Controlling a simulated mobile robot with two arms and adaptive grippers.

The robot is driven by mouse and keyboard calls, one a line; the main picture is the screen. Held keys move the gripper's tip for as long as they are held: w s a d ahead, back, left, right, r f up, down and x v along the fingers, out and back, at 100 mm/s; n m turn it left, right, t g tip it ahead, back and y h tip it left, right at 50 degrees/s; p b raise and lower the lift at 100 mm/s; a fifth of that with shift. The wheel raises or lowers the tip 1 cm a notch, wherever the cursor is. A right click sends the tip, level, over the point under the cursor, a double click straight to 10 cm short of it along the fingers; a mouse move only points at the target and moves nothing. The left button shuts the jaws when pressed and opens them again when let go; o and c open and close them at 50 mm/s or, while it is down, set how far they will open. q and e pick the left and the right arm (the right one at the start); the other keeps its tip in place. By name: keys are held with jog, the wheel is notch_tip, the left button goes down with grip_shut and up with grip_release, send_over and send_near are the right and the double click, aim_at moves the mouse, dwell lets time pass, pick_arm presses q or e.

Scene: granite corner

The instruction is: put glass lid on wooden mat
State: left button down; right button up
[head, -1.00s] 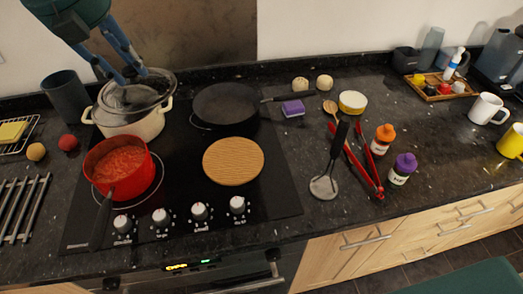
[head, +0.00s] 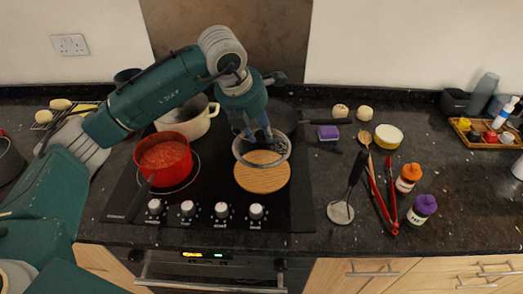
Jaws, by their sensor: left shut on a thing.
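The glass lid (head: 240,154) is clear with a metal rim. My left gripper (head: 257,137) is shut on it from above, and the lid is over the back part of the round wooden mat (head: 263,180). The lid looks a little above the mat; I cannot tell whether its rim touches it. The mat lies on the front right of the black hob, its front half bare. The white pot (head: 199,122) stands without a lid at the back left of the hob. My right gripper is not in view.
A red pot of sauce (head: 164,160) stands left of the mat, its handle towards the front. A dark pan (head: 285,115) is behind the lid. A skimmer (head: 342,210), red tongs (head: 385,200) and two bottles lie or stand to the right.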

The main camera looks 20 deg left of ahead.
aim_at(257, 138)
pick_arm(q)
notch_tip(257, 138, down, 5)
jog(key=shift+d+r+p, duration=0.1)
jog(key=shift+r+p, duration=0.1)
jog(key=shift+p, duration=0.25)
notch_tip(257, 138, down, 4)
jog(key=shift+r+p, duration=0.25)
jog(key=shift+p, duration=0.25)
jog(key=shift+f, duration=0.4)
jog(key=c, duration=1.3)
grip_release()
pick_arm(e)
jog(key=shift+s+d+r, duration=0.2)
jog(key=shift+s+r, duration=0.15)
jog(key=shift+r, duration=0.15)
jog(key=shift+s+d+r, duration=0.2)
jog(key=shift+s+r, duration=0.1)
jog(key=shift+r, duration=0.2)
pick_arm(q)
jog(key=shift+r, duration=0.1)
